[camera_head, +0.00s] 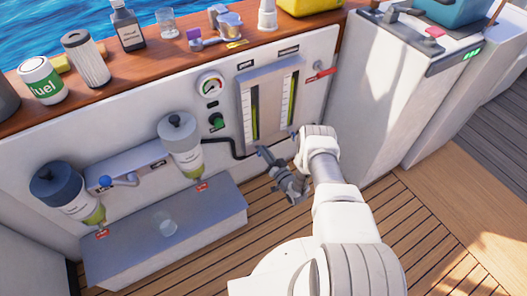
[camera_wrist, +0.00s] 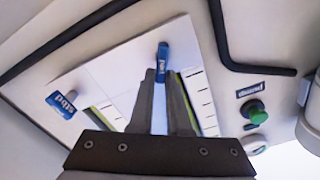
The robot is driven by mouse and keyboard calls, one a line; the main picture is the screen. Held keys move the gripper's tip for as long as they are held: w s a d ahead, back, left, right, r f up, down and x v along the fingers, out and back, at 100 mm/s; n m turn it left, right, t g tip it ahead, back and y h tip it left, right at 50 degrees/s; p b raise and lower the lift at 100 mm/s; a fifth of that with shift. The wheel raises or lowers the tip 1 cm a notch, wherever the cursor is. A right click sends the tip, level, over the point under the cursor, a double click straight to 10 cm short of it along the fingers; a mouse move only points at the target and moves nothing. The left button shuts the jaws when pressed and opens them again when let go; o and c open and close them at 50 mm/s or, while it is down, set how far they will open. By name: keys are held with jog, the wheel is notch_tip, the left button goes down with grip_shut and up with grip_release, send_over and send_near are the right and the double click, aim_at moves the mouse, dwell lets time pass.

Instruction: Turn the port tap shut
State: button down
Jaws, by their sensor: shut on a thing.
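The port tap (camera_wrist: 162,58) has a blue handle lettered "port" and sits at the edge of the pale gauge panel in the wrist view. Its handle runs up and down in that picture. My gripper (camera_wrist: 163,78) has its two fingers shut on the lower end of this handle. The stbd tap (camera_wrist: 66,104), also blue, lies to the left with its handle slanted. In the head view my gripper (camera_head: 268,155) is at the bottom of the gauge panel (camera_head: 243,90), and I cannot make out the port tap there.
A green pump button (camera_wrist: 253,112) and black hose (camera_wrist: 226,45) are to the right in the wrist view. In the head view, two filter bowls (camera_head: 181,145) (camera_head: 72,192) hang on the wall above a grey step (camera_head: 140,265). A red lever (camera_head: 325,73) is right of the panel.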

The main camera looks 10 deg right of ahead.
jog(key=m, duration=0.6)
jog(key=shift+w+d+f, duration=0.1)
jog(key=shift+d+f, duration=0.3)
jog(key=shift+f+m, duration=0.25)
jog(key=shift+m, duration=1.3)
jog(key=shift+f+m, duration=0.2)
jog(key=shift+m, duration=1.35)
jog(key=c, duration=0.9)
grip_release()
